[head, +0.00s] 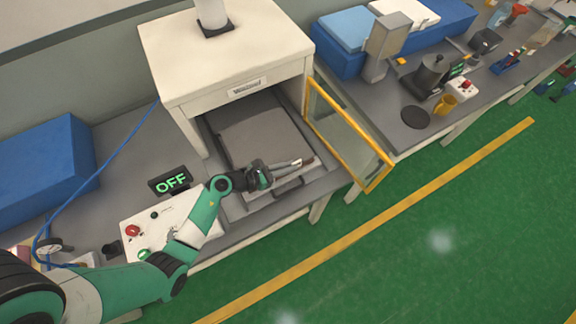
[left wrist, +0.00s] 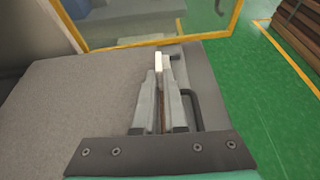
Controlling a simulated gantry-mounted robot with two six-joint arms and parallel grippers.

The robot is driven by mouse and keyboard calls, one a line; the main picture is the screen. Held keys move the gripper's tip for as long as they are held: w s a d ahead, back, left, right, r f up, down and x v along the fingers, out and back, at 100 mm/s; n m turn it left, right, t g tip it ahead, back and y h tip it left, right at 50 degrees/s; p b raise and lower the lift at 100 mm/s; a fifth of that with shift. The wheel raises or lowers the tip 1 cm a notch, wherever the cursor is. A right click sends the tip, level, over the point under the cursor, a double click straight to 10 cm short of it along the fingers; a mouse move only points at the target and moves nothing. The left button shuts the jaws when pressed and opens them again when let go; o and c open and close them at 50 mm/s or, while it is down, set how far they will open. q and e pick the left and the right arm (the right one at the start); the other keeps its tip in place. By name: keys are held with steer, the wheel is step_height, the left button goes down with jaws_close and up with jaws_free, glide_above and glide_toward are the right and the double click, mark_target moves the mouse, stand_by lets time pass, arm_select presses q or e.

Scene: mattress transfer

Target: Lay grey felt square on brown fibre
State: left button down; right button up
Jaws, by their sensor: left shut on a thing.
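The grey felt square (head: 258,130) lies flat inside the open white cabinet, on a grey tray (head: 318,172). It fills the left of the left wrist view (left wrist: 95,85). My left gripper (head: 300,162) is at the felt's front right part, shut on the felt. In the left wrist view its fingertips (left wrist: 160,62) are close together at the felt's right edge. Brown fibre is not clearly visible; only a thin brownish sliver shows between the fingers. My right gripper is in neither view.
The white cabinet (head: 225,45) has its yellow-framed glass door (head: 345,130) swung open on the right. A dark handle (head: 288,187) is at the tray's front. An OFF display (head: 170,181) and a control panel (head: 135,222) are left of the cabinet. Green floor is clear in front.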

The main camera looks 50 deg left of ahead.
arm_select(q)
steer(key=shift+f, duration=0.45)
steer(key=c, duration=1)
jaws_free()
steer(key=shift+r, duration=0.15)
steer(key=shift+s+a+r+p, duration=0.2)
steer(key=shift+s+r+p, duration=0.2)
steer(key=shift+s+r, duration=0.2)
steer(key=shift+s+a+r+p, duration=0.15)
steer(key=shift+s+r+p, duration=0.25)
steer(key=shift+s+r, duration=0.15)
steer(key=p+v, duration=0.1)
steer(key=v, duration=0.8)
steer(key=shift+s, duration=0.25)
